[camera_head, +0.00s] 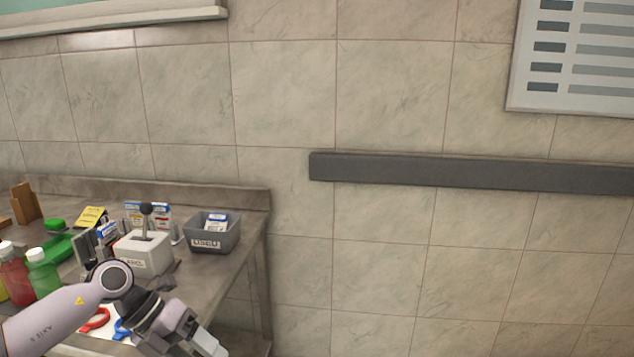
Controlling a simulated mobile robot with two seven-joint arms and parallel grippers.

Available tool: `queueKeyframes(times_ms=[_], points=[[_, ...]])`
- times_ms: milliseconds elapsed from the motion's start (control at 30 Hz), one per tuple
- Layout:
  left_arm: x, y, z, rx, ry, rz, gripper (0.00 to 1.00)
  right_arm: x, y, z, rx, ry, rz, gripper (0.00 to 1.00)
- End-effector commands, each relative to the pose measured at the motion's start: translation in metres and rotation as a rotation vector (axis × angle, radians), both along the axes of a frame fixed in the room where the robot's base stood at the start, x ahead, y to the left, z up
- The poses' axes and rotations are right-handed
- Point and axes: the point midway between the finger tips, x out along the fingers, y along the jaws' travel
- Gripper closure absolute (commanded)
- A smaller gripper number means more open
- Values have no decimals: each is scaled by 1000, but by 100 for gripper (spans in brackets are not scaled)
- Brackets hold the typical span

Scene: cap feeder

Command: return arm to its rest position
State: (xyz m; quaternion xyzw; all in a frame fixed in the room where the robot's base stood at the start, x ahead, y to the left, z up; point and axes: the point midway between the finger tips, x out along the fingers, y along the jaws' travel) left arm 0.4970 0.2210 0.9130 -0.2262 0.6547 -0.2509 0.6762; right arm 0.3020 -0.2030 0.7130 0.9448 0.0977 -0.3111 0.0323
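My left arm (60,318) reaches in from the lower left, over the front part of the bench. My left gripper (207,343) is at the bottom edge of the view, by the bench's front right corner. Its fingertips are small and partly cut off, so I cannot tell whether it is open or shut. I see nothing clearly held in it. My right arm and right gripper are not in view.
The bench (222,282) carries a lever box (145,255), a labelled grey bin (214,236) with small packets, bottles (43,273), a green tray (62,246) and red (96,319) and blue (122,328) handles near my arm. A dark wall rail (470,172) runs right. Open space lies right of the bench.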

Motion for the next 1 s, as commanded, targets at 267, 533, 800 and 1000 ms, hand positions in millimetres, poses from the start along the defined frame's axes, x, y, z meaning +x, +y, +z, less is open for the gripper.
queueKeyframes(times_ms=[267,533,800,1000], points=[[-37,-120,1,-626,64,142,41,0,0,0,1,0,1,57],[-42,-141,11,-1101,213,570,41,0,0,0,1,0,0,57],[-51,-96,-41,-1338,449,1198,41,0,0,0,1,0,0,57],[-96,-52,-115,-1324,673,1710,41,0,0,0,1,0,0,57]])
